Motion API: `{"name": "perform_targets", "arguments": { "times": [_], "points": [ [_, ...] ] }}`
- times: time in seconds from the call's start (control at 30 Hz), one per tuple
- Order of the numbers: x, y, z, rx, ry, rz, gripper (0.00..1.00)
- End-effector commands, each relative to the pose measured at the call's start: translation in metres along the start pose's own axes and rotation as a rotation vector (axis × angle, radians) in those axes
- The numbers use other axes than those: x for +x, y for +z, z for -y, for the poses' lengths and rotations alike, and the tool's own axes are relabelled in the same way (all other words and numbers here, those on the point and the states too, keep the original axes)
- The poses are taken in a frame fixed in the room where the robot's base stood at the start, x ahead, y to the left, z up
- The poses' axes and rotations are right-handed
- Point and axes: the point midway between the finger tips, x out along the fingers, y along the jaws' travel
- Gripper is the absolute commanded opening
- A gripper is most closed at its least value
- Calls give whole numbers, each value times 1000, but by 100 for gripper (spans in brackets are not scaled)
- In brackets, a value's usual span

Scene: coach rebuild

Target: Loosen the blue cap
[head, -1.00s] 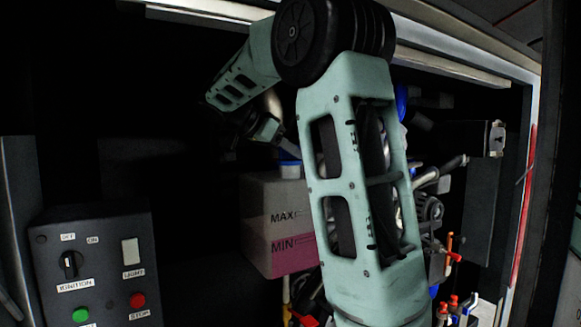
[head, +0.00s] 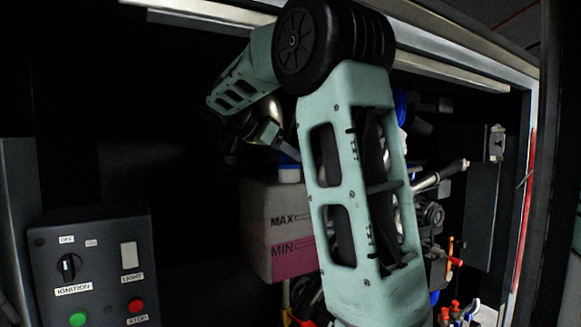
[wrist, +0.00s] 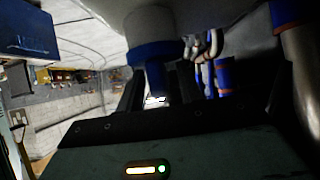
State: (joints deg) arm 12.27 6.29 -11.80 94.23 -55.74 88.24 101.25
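The blue cap (head: 288,164) sits on the white neck of a pale tank marked MAX and MIN, with pink fluid low in it. The wrist view shows the cap's blue rim (wrist: 151,53) at the top, with a narrower blue part (wrist: 155,80) extending from it. My gripper (wrist: 160,90) has its dark fingers on either side of this narrower part. Whether they touch it is unclear in the shadow. In the head view my gripper comes from the upper left, right above the cap, and its fingertips are mostly dark.
My own arm covers the middle of the head view. The tank (head: 270,225) stands in a dark engine bay, with pipes and machinery to its right. A control panel (head: 95,265) with a knob and green and red buttons is at the lower left. A metal frame edges the bay.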

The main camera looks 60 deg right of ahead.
Motion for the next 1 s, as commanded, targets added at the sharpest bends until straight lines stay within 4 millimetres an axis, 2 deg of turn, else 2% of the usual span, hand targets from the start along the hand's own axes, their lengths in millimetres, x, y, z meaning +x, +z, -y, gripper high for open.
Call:
{"name": "perform_targets", "arguments": {
  "times": [0.03,0.07,0.17,0.2,0.63,1.0],
  "points": [
    [0,0,0,0,0,0,36],
    [0,0,0,0,0,0,31],
    [0,0,0,0,0,0,3],
    [0,0,0,0,0,0,0],
    [1,1,0,-4,-6,0,0],
    [2,3,-1,-61,-93,1,0]
  ]
}}
